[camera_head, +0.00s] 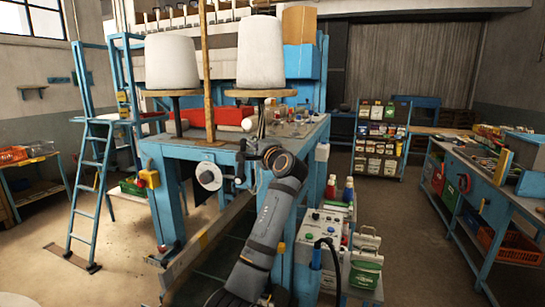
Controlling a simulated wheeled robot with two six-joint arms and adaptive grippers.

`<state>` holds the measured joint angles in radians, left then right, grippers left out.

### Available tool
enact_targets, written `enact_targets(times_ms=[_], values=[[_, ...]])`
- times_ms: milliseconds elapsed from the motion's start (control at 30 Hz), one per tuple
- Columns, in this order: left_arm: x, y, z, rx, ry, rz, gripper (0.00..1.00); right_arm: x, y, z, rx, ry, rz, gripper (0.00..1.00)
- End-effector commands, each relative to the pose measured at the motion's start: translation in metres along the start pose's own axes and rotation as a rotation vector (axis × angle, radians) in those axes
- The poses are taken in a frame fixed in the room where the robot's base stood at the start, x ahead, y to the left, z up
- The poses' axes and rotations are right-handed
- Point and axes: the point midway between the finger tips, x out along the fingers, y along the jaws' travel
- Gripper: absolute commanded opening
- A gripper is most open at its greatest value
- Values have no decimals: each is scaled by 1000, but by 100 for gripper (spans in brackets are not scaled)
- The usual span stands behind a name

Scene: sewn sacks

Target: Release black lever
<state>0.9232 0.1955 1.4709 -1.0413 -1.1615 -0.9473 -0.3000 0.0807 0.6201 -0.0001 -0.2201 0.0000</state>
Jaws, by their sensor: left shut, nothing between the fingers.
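My left arm rises from the bottom middle to the front of a blue machine frame (165,150). My left gripper (243,158) is small and dark at the frame's front edge, shut and with nothing seen in it. Dark parts crowd together there, so I cannot clearly separate a black lever from the gripper or tell whether they touch. A white disc with a dark centre (208,176) is just left of the gripper. My right gripper is out of view.
Two white cones (171,62) stand on round supports on the machine. A control box with coloured buttons (320,228) is right of my arm. A blue ladder (90,170) stands left. A workbench (480,185) lines the right side, with open floor before it.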

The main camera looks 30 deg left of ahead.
Motion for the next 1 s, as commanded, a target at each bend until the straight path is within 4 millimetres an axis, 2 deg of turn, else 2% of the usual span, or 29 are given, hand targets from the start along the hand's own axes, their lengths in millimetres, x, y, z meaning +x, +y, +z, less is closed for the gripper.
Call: enact_targets(times_ms=[167, 500, 700, 1000], values=[[21, -9, 20, 2, -3, -3, 0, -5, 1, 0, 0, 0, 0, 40], [53, -9, 48, 3, -2, -3, 0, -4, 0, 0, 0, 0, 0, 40], [65, -6, 59, 2, -1, -1, 0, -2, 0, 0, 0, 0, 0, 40], [73, -4, 65, 2, 0, 0, 0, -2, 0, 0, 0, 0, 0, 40]])
